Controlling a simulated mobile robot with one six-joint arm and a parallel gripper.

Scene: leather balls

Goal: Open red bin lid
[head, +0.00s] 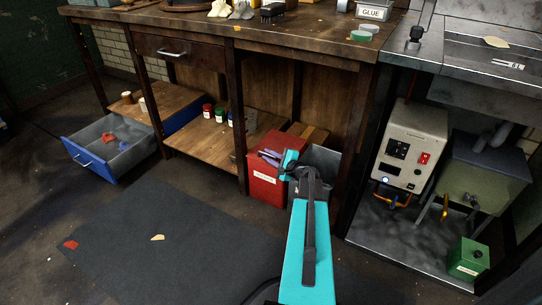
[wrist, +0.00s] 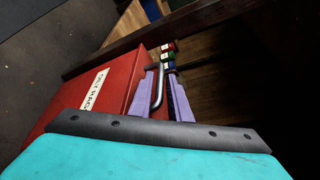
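The red bin (head: 264,188) stands under the workbench in the head view, with a white label on its front. In the wrist view the red bin (wrist: 112,80) fills the left side, its label turned sideways. My gripper (head: 270,155) is at the top of the bin. In the wrist view its two purple fingers (wrist: 161,72) are apart, with a grey bar handle (wrist: 158,88) at or between them. I cannot tell whether they press on it. My gripper and arm hide part of the bin's top, so the lid's angle is unclear.
A grey open bin (head: 322,160) stands right of the red bin. A bench leg (head: 238,125) is close on the left. Small red, green and blue jars (head: 219,115) sit on the low shelf. A blue drawer (head: 90,168) stands open at left. The dark mat (head: 185,235) is mostly clear.

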